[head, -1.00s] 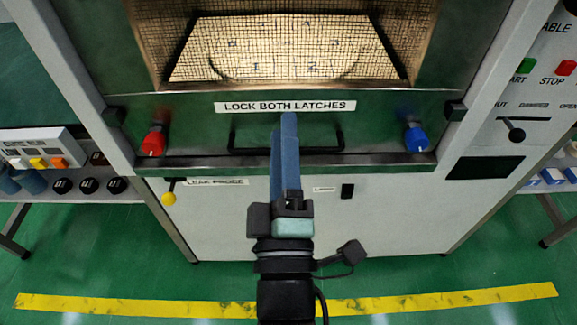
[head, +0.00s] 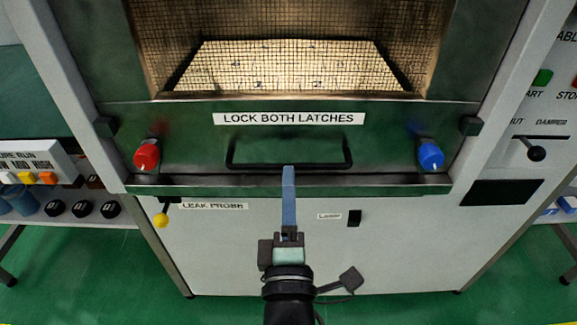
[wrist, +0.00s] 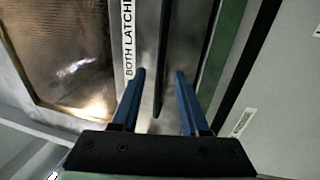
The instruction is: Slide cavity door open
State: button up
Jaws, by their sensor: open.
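The cavity door (head: 200,150) is a green panel with a mesh window (head: 290,65), labelled "LOCK BOTH LATCHES". It looks shut. Its black bar handle (head: 335,164) runs across the lower middle. A red latch knob (head: 147,155) sits at the door's left and a blue latch knob (head: 430,155) at its right. My gripper (head: 289,169) has blue fingers, their tips at the handle's lower edge in the head view. In the wrist view my gripper (wrist: 161,74) is open, and the dark handle (wrist: 185,50) shows between the fingers. I cannot tell whether they touch it.
A yellow knob (head: 161,220) by the "LEAK PROBE" label sticks out below the door. A damper lever (head: 536,153) is at the right. A side bench with buttons (head: 45,178) stands at the left. The floor before the cabinet is clear.

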jog(key=shift+w+r, duration=0.25)
jog(key=shift+w, duration=0.95)
jog(key=shift+w+r, duration=0.2)
jog(key=shift+w, duration=0.95)
jog(key=shift+c, duration=0.3)
grip_shut()
